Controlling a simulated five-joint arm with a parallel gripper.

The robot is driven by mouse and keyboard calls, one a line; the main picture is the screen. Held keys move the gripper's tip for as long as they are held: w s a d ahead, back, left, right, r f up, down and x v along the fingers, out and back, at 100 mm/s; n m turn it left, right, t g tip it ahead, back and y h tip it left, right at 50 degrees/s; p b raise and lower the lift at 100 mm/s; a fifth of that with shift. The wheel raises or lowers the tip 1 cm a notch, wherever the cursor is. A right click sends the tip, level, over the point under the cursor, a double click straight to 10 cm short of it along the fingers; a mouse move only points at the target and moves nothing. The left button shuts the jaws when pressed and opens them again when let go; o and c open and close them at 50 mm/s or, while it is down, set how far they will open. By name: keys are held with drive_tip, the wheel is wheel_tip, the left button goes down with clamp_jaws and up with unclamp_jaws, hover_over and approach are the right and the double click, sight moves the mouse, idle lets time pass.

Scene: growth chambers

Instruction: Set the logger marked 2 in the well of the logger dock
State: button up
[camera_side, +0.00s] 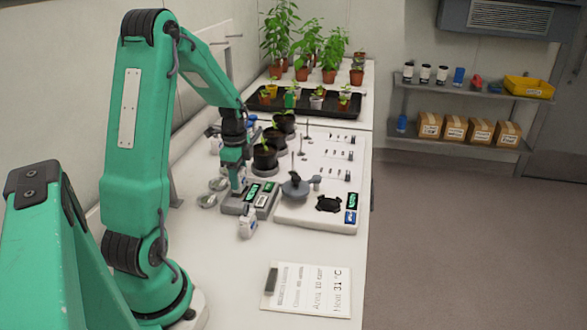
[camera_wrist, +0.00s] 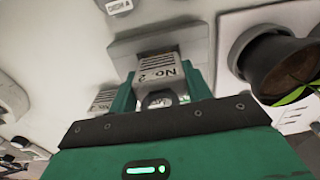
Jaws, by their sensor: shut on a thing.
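In the wrist view, the logger marked 2 (camera_wrist: 158,72) is a pale box with a "No. 2" label. My gripper (camera_wrist: 160,92) is shut on it, one green finger on each side. A grey block that looks like the logger dock (camera_wrist: 200,38) lies around and behind the logger. The held logger is mostly hidden there. I cannot tell whether the logger is seated in the well or just above it.
A white object (camera_side: 248,222) stands in front of the dock. Dark plant pots (camera_side: 265,158) stand behind it. A printed card (camera_side: 307,288) lies nearer. The front of the bench is mostly clear.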

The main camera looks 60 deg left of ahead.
drive_tip(key=shift+f, duration=1.45)
idle(0.4)
drive_tip(key=o, duration=1.1)
drive_tip(key=shift+c, duration=0.2)
drive_tip(key=shift+r, duration=0.1)
